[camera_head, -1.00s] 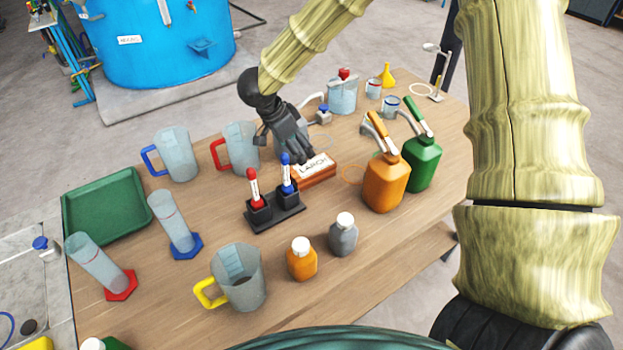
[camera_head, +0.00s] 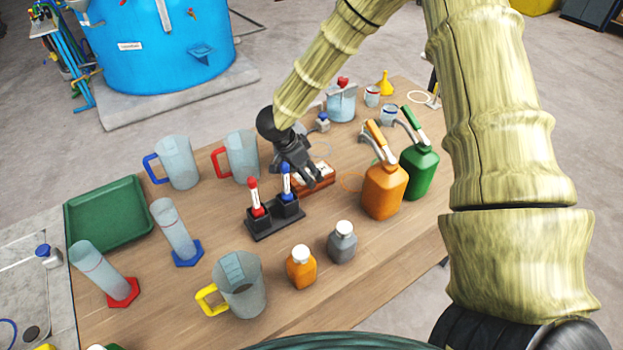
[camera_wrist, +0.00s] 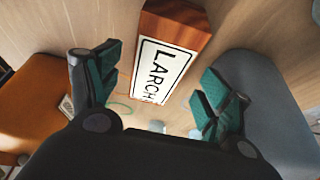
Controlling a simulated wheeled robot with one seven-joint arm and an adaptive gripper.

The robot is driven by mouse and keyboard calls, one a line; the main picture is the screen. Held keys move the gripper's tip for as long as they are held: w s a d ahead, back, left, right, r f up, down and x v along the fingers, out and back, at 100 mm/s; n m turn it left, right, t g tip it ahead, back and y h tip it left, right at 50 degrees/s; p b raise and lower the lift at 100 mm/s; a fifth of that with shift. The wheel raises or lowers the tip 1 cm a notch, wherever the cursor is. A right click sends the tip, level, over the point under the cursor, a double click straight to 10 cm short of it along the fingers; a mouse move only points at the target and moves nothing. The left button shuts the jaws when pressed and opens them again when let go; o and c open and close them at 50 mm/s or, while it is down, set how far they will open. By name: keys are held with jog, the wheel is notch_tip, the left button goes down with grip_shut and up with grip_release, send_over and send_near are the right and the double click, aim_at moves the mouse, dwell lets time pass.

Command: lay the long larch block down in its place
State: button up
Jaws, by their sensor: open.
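The long larch block (camera_head: 318,181) is reddish-brown with a white label reading LARCH. In the wrist view the block (camera_wrist: 175,35) runs between and beyond my fingers, label facing the camera. My gripper (camera_head: 312,180) is over the block, partly hiding it in the head view. Its green-padded fingers (camera_wrist: 160,92) are spread apart, one on each side of the block, with gaps. I cannot tell how high they are above the table.
A black holder (camera_head: 275,222) with red and blue markers stands close in front. An orange jug (camera_head: 383,190) and a green jug (camera_head: 419,168) stand to the right. A red-handled pitcher (camera_head: 242,157) stands to the left. A thin orange ring (camera_head: 352,180) lies beside the block.

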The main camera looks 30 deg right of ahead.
aim_at(310, 174)
jog(key=shift+p+x, duration=0.7)
jog(key=shift+x, duration=1.45)
jog(key=shift+d+r, duration=0.1)
jog(key=shift+d, duration=0.05)
jog(key=c, duration=1.4)
jog(key=shift+r, duration=0.1)
notch_tip(310, 174, up, 18)
jog(key=b, duration=0.3)
